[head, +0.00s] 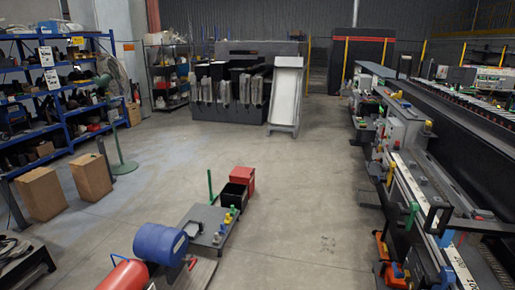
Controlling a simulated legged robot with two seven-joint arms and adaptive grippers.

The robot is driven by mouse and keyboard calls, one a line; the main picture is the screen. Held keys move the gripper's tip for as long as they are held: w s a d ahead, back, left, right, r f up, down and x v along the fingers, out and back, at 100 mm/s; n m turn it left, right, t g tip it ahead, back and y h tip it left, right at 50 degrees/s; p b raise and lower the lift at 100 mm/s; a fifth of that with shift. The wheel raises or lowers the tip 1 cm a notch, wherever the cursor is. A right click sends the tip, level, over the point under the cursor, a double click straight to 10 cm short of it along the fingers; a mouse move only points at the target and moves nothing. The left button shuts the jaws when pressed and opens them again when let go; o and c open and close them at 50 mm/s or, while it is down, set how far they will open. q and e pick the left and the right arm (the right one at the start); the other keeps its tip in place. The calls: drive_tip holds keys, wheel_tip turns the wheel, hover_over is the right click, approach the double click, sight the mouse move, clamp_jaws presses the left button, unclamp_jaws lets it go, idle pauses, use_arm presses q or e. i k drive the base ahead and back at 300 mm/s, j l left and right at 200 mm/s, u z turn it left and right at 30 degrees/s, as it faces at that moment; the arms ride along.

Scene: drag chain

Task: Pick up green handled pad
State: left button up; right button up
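I cannot single out a green handled pad with certainty. An upright green bar (210,187) rises at the back left of a low grey platform (207,226) on the floor, and what it is fixed to is hard to tell. Neither of my grippers is in the head view.
A blue drum (160,243), a red cylinder (124,276), a black bin (234,196) and a red box (242,179) surround the platform. Cardboard boxes (91,177) and blue shelves (50,90) stand left. Open concrete floor (310,190) lies between platform and machine.

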sight(233, 211)
drive_tip(key=i+l+z, duration=0.25)
drive_tip(key=i, duration=0.85)
drive_tip(key=i+l+z, duration=0.1)
drive_tip(key=i+z, duration=0.15)
drive_tip(key=i, duration=0.8)
drive_tip(key=i+j+u, duration=0.15)
drive_tip(key=i, duration=0.6)
drive_tip(key=i+u, duration=0.15)
drive_tip(key=i, duration=0.65)
drive_tip(key=i+l+u, duration=0.15)
drive_tip(key=i, duration=0.6)
drive_tip(key=i+l+u, duration=0.15)
drive_tip(key=i, duration=0.6)
